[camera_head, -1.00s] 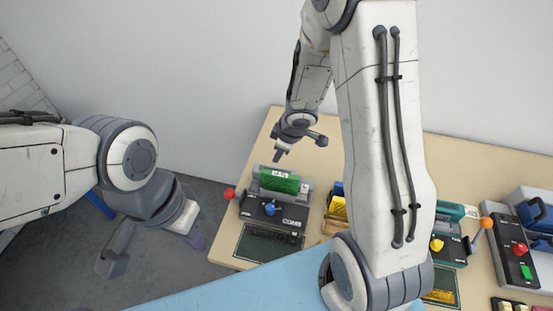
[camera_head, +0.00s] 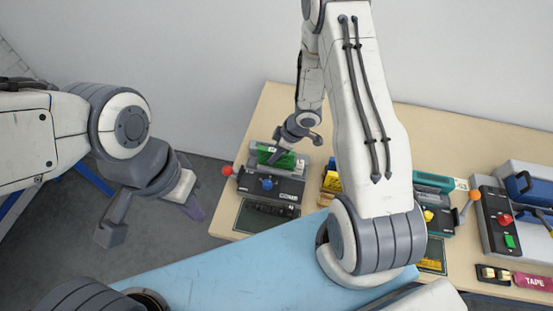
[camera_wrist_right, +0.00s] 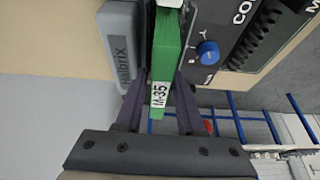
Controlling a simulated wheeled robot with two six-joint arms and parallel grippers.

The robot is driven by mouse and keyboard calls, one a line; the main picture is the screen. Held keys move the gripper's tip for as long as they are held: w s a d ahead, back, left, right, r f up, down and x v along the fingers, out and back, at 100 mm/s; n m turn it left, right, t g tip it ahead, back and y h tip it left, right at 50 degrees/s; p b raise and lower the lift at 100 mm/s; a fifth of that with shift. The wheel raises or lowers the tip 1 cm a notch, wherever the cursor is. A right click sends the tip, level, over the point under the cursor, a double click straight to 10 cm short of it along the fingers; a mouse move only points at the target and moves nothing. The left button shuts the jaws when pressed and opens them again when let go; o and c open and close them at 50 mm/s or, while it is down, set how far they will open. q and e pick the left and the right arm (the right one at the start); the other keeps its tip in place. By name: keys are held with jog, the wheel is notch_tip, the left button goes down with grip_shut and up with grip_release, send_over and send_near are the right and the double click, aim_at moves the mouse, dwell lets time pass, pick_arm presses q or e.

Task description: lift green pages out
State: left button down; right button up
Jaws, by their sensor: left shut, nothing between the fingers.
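The green pages (camera_head: 286,161) stand as an upright block in the slot of the dark comb machine (camera_head: 262,187) at the table's left end. In the right wrist view the green pages (camera_wrist_right: 166,60) carry a white label reading M-35. My right gripper (camera_head: 275,155) is down at the pages. In the right wrist view its two dark fingers (camera_wrist_right: 160,85) stand on either side of the block; the fingers look open around it, with a narrow gap on the left. My left gripper (camera_head: 194,208) is shut and empty over the floor, left of the table.
A red knob (camera_head: 227,170) sticks out at the machine's left side. A unit with yellow parts (camera_head: 332,181), a teal machine (camera_head: 433,182) and a grey machine with red and green buttons (camera_head: 497,220) stand to the right. A blue surface (camera_head: 230,275) lies in front.

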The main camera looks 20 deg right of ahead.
jog(key=shift+x, duration=0.9)
jog(key=shift+f, duration=0.15)
grip_shut()
